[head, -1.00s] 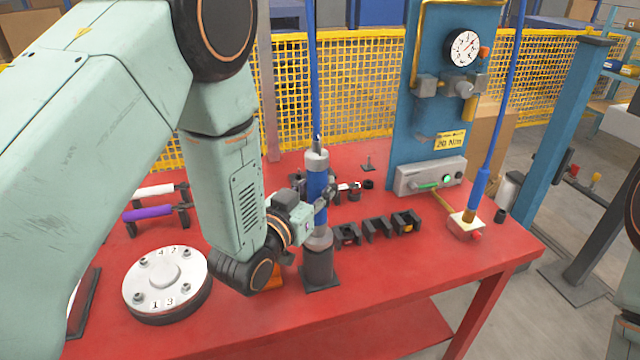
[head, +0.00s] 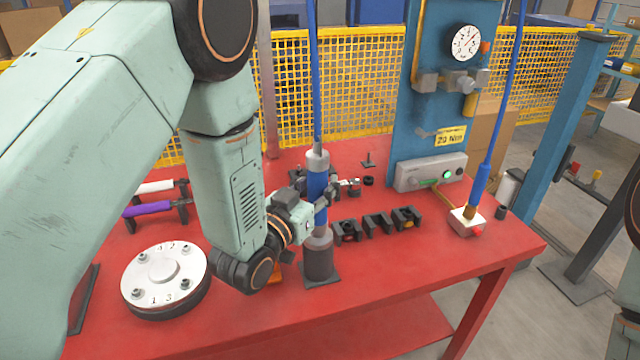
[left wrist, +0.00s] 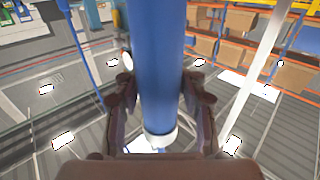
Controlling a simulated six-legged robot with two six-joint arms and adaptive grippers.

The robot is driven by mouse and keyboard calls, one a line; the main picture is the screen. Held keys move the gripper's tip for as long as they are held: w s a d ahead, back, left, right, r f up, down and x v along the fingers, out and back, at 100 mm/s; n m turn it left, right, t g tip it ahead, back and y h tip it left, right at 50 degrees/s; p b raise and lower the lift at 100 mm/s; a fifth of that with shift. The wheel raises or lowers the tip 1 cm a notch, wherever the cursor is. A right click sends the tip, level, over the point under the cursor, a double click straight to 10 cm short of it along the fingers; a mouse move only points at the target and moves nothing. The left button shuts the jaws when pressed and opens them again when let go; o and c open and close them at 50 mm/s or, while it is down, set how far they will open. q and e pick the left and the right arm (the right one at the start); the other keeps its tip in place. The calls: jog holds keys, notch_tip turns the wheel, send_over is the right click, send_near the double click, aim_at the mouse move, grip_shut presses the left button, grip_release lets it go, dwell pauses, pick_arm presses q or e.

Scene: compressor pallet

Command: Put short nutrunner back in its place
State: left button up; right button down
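The short nutrunner (head: 317,187), a blue cylinder with grey ends, stands upright with its lower end in a dark cup-shaped holder (head: 320,264) on the red table. My left gripper (head: 324,194) is around its blue body, below the top. In the left wrist view the nutrunner (left wrist: 160,70) runs between the two dark fingers of the left gripper (left wrist: 160,92), which close in on both sides. Whether the nutrunner is fully down in the holder is hard to tell. My right gripper is out of view.
Black cradles (head: 376,224) stand right of the holder. A round flange (head: 163,272) lies at the left, near a purple-handled tool (head: 148,208). Another blue tool (head: 482,183) stands in a white block at the right. A blue panel with a gauge (head: 464,45) rises behind.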

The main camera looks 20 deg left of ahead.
pick_arm(q)
jog(key=o, duration=0.4)
jog(key=shift+o, duration=0.2)
jog(key=shift+f, duration=0.25)
jog(key=v, duration=1.2)
jog(key=shift+r, duration=0.2)
jog(key=s+f+g+y, duration=0.1)
jog(key=s+f+g, duration=0.15)
jog(key=f, duration=0.35)
jog(key=s+f+g, duration=0.2)
jog(key=f+g, duration=0.1)
jog(key=f, duration=0.4)
jog(key=s+a+f+n+g+y, duration=0.2)
jog(key=s+f+g, duration=0.5)
jog(key=s, duration=0.4)
jog(key=s+a+f+n+g+y, duration=0.15)
jog(key=s+f+g, duration=0.35)
jog(key=s+f, duration=0.5)
jog(key=shift+m+h, duration=0.25)
jog(key=f+b, duration=0.2)
jog(key=b, duration=0.1)
jog(key=s+f+b, duration=0.1)
jog(key=f+b, duration=0.1)
jog(key=b, duration=0.1)
jog(key=shift+s+a+f, duration=0.2)
jog(key=shift+s+f, duration=0.05)
jog(key=shift+f, duration=0.1)
